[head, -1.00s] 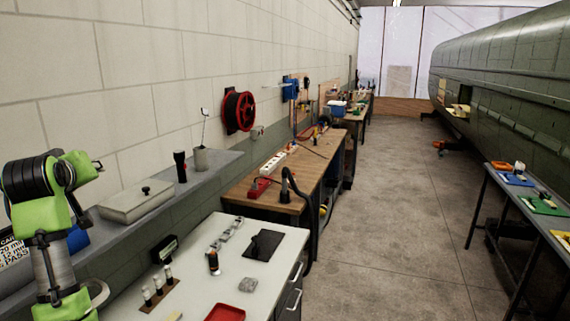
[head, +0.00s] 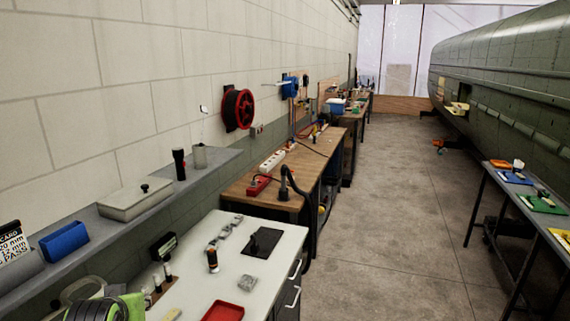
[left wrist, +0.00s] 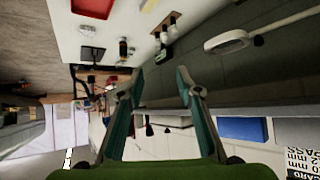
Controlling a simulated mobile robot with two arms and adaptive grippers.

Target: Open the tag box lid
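The tag box appears to be the pale grey-green box (head: 135,200) on the wall shelf in the head view. Its flat lid has a dark knob (head: 145,187) and lies closed on top. In the left wrist view, which is turned over, a pale box (left wrist: 168,121) beyond the fingers is probably the same one, partly covered by them. My left gripper (left wrist: 157,78) is open with nothing between its fingers, apart from the box. In the head view only part of my left arm shows at the bottom left; its fingertips cannot be made out. My right gripper is not in view.
On the shelf (head: 215,163), a blue bin (head: 64,241) stands left of the box and a black flashlight (head: 179,164) and a grey cup (head: 200,156) right of it. Below, the white bench (head: 205,285) holds a red tray (head: 223,311) and small bottles. The aisle floor is clear.

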